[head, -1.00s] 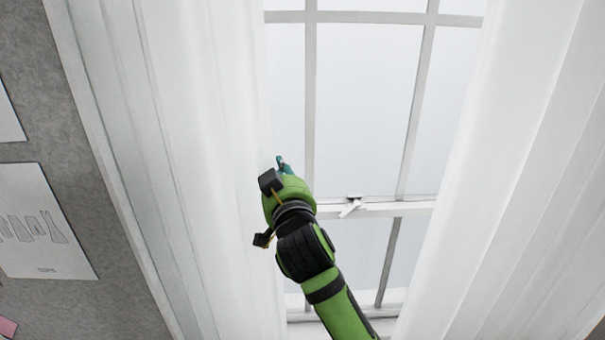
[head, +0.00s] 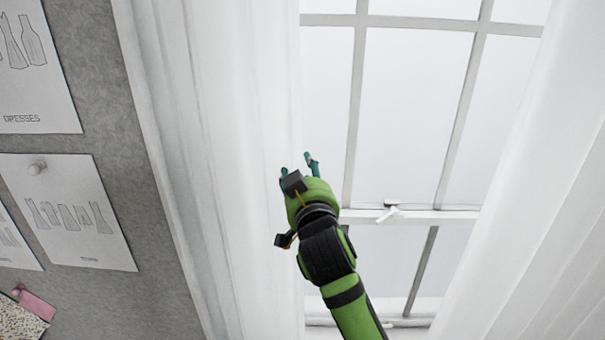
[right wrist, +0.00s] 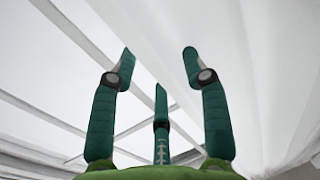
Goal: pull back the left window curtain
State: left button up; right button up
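The left window curtain (head: 235,120) is white and hangs down the left side of the window (head: 410,110) in the head view. My right gripper (head: 297,165) is at the curtain's inner edge, with its teal fingers spread apart and pointing up. In the right wrist view the gripper (right wrist: 160,60) is open, and no cloth shows pinched between the fingers. White curtain cloth (right wrist: 260,60) shows behind and beside the fingers. I cannot tell whether a finger touches the cloth. My left gripper is not in view.
The right curtain (head: 540,190) hangs on the other side of the window. A window latch (head: 390,212) sits on the middle rail. A grey pinboard (head: 100,120) with pinned paper sheets (head: 65,210) is on the wall at left.

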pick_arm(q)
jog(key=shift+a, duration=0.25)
pick_arm(e)
jog(key=s+d, duration=0.2)
jog(key=s, duration=1)
